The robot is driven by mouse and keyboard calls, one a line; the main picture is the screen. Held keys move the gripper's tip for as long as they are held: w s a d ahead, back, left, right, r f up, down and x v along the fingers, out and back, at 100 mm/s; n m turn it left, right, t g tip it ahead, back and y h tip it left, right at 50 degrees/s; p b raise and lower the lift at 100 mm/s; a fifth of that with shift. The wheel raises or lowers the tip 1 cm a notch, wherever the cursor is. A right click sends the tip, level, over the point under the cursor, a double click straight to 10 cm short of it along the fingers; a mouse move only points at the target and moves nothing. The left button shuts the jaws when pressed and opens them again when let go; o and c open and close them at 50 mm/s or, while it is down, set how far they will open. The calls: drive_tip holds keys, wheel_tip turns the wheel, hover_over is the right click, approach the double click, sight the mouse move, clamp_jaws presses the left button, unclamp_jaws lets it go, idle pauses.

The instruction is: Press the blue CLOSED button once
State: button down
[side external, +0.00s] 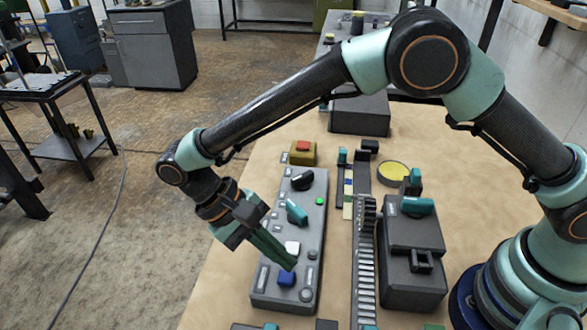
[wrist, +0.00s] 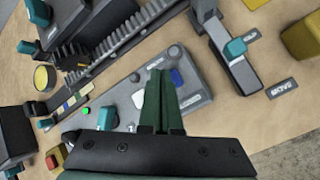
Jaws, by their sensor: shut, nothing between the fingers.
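The blue button (side external: 287,279) sits near the front end of a grey control panel (side external: 265,299). It also shows in the wrist view (wrist: 177,77), just right of my fingertips. My gripper (side external: 291,265) is shut and empty, its green fingers slanting down over the panel. In the side view the fingertips are just behind and above the blue button; I cannot tell whether they touch it. A white button (side external: 292,247) lies behind the fingertips, also seen in the wrist view (wrist: 138,98). The lettering beside the buttons is too small to read.
The panel also carries a teal knob (side external: 296,211), a black knob (side external: 303,180) and a lit green lamp (side external: 319,201). A toothed rack (side external: 365,260) runs along the panel's right side, with a dark box (side external: 413,262) beyond. A red button on a yellow box (side external: 302,152) stands behind.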

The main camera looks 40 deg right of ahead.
sight(283, 270)
drive_tip(key=shift+r, duration=2.2)
drive_tip(key=shift+w+d+r, duration=0.2)
drive_tip(key=shift+d+r, duration=0.05)
drive_tip(key=w+d+r+t+y, duration=0.2)
drive_tip(key=w+d+r+y, duration=0.1)
drive_tip(key=d+r, duration=0.3)
drive_tip(key=s+d+r+t+y, duration=0.1)
drive_tip(key=d+r+t, duration=0.2)
drive_tip(key=d, duration=0.7)
drive_tip(key=s+d+r+m+t+y, duration=0.1)
drive_tip(key=d+r+t, duration=0.2)
drive_tip(key=d+t, duration=0.3)
drive_tip(key=d, duration=0.4)
drive_tip(key=shift+s+r, duration=0.15)
drive_tip(key=shift+s, duration=0.25)
drive_tip(key=c, duration=1.5)
unclamp_jaws()
drive_tip(key=shift+c, duration=0.2)
